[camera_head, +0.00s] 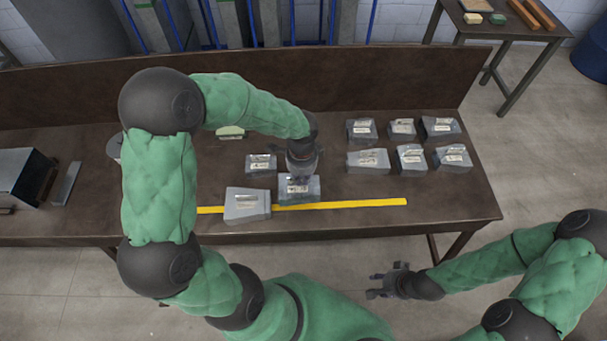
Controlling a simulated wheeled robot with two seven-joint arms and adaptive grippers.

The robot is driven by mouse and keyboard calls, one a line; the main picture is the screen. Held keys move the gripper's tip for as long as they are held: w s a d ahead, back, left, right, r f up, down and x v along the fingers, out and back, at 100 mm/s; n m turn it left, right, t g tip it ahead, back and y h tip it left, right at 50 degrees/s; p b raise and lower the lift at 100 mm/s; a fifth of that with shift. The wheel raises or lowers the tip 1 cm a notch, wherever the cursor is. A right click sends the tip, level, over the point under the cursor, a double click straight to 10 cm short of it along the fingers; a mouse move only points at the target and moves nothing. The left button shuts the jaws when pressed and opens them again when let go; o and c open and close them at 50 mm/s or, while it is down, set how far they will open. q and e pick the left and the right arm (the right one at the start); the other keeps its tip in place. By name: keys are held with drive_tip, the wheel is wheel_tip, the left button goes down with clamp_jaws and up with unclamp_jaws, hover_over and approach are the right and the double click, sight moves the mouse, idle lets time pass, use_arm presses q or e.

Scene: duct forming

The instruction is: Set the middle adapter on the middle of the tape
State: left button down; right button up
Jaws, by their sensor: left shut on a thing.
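My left gripper (302,174) points down over a grey metal adapter (300,191) and is shut on it. The adapter is at the yellow tape (350,205), near the tape's middle, overlapping its far edge; whether it touches the table I cannot tell. A larger grey adapter (247,205) sits on the left part of the tape, just left of the held one. My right gripper (377,286) is in front of the table, away from the adapters, with its fingers apart and nothing between them.
A small adapter (261,164) stands behind the tape. Several more adapters, including a long one (368,161), stand in two rows at right on the brown table (440,205). A dark metal box (22,172) stands at far left. The tape's right half is clear.

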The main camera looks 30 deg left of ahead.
sight(301, 189)
use_arm(q)
drive_tip(key=shift+s+f, duration=0.1)
drive_tip(key=shift+s, duration=0.05)
drive_tip(key=shift+a+f+b, duration=0.2)
drive_tip(key=shift+f+b, duration=0.45)
drive_tip(key=shift+f, duration=0.1)
wheel_tip(301, 189, down, 5)
drive_tip(key=b, duration=0.4)
drive_tip(key=shift+f+b, duration=1.25)
drive_tip(key=shift+f, duration=0.3)
drive_tip(key=c, duration=1.3)
unclamp_jaws()
drive_tip(key=shift+o, duration=0.2)
